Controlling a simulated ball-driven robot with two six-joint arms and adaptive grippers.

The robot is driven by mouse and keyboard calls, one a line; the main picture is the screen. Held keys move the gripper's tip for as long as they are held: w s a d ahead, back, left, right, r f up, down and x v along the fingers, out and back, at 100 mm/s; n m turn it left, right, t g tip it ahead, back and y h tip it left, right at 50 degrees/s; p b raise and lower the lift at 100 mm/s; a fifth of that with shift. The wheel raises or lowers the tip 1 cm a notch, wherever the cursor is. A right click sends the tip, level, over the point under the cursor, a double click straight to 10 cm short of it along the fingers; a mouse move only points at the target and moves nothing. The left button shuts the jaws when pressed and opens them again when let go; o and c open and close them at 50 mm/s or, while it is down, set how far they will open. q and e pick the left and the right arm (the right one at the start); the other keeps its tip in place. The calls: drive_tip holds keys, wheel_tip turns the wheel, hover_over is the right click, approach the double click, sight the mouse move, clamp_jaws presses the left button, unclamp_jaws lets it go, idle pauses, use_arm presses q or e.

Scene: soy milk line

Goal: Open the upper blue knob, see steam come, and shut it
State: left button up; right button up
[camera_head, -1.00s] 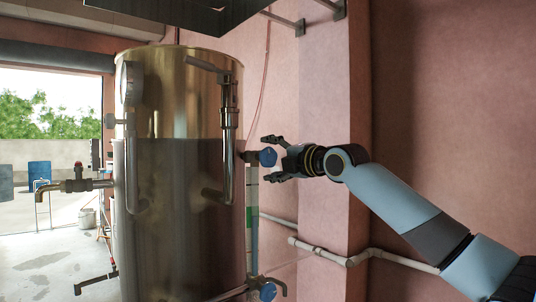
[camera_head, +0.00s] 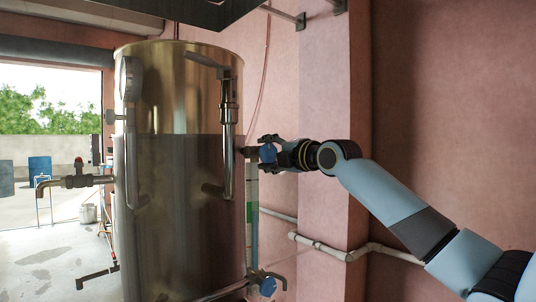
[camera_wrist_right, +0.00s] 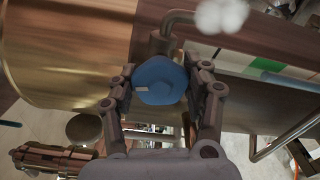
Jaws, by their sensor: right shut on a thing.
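The upper blue knob (camera_head: 267,153) sits on a valve at the right side of the steel tank, at the top of a sight tube. My right gripper (camera_head: 272,154) is shut on this knob, with one finger on each side of it. In the right wrist view the round blue knob (camera_wrist_right: 160,80) lies between the two fingers and has a small pale mark on its face. A white puff (camera_wrist_right: 222,15) shows at the end of the thin bent pipe (camera_wrist_right: 178,16) beyond the knob. My left gripper is out of view.
The large steel tank (camera_head: 180,230) fills the left middle. A lower blue knob (camera_head: 268,287) sits at the sight tube's bottom. A pink wall pillar (camera_head: 325,110) and white pipes (camera_head: 345,256) stand behind my right arm. A brass tap (camera_head: 75,181) sticks out at left.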

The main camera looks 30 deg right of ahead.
drive_tip(key=shift+f+m, duration=0.1)
drive_tip(key=shift+m, duration=0.2)
drive_tip(key=m+p, duration=0.1)
drive_tip(key=m, duration=0.3)
drive_tip(key=shift+m, duration=0.3)
drive_tip(key=m+p, duration=0.1)
drive_tip(key=m, duration=0.4)
drive_tip(key=shift+f+m+p, duration=0.1)
drive_tip(key=shift+m+p, duration=0.2)
drive_tip(key=m+p, duration=0.2)
drive_tip(key=m, duration=0.3)
drive_tip(key=shift+f+m+p, duration=0.2)
drive_tip(key=shift+m+p, duration=1)
drive_tip(key=shift+m, duration=1.2)
